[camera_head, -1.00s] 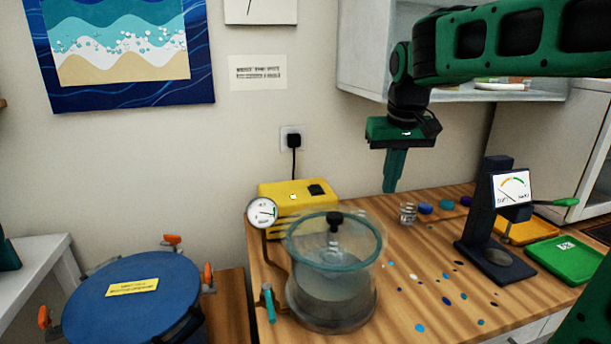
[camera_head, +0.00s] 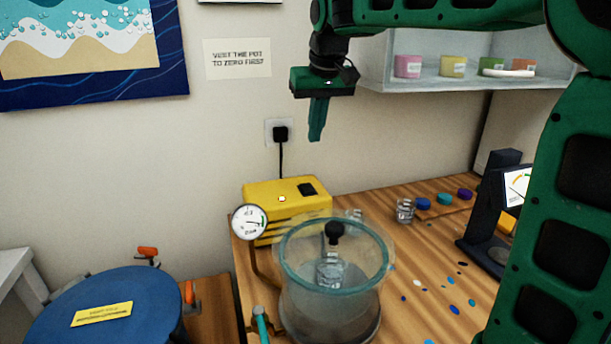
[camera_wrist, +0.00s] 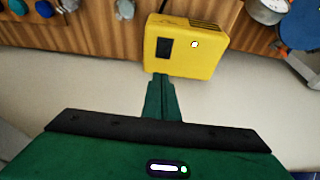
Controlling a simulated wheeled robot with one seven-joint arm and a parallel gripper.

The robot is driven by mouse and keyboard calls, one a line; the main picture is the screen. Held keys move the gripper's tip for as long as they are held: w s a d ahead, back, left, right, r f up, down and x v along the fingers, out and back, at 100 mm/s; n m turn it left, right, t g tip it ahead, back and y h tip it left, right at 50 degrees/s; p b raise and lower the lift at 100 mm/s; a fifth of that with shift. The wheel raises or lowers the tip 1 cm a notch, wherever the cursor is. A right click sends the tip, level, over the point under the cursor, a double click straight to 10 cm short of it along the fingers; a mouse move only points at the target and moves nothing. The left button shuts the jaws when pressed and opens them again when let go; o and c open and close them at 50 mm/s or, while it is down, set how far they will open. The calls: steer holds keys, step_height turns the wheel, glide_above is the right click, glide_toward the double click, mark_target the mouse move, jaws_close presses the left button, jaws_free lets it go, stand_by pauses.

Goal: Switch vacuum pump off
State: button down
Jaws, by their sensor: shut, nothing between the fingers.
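The vacuum pump (camera_head: 262,197) is a yellow box at the back of the wooden bench, against the wall. A black rocker switch (camera_head: 307,189) and a small pale round spot (camera_head: 282,198) show on its top. In the wrist view the pump (camera_wrist: 208,63) lies just beyond my fingertips, with the dark switch (camera_wrist: 164,48) on the side nearer them. My gripper (camera_head: 316,138) is shut and empty, pointing down, above the pump and apart from it; its closed fingers also show in the wrist view (camera_wrist: 160,78).
A clear pot (camera_head: 330,290) with a teal rim stands in front of the pump, beside a round gauge (camera_head: 250,222). A black plug (camera_head: 280,133) with its cord is behind the pump. A wall sign (camera_head: 238,58) reads "vent the pot to zero first". A shelf (camera_head: 450,82) is at right.

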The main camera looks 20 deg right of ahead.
steer(key=shift+a+f, duration=0.1)
steer(key=shift+a, duration=0.05)
glide_toward(309, 188)
steer(key=w+f, duration=0.3)
steer(key=f, duration=0.1)
steer(key=shift+w+f, duration=0.5)
steer(key=shift+f, duration=0.4)
steer(key=shift+f, duration=0.2)
steer(key=shift+s, duration=0.85)
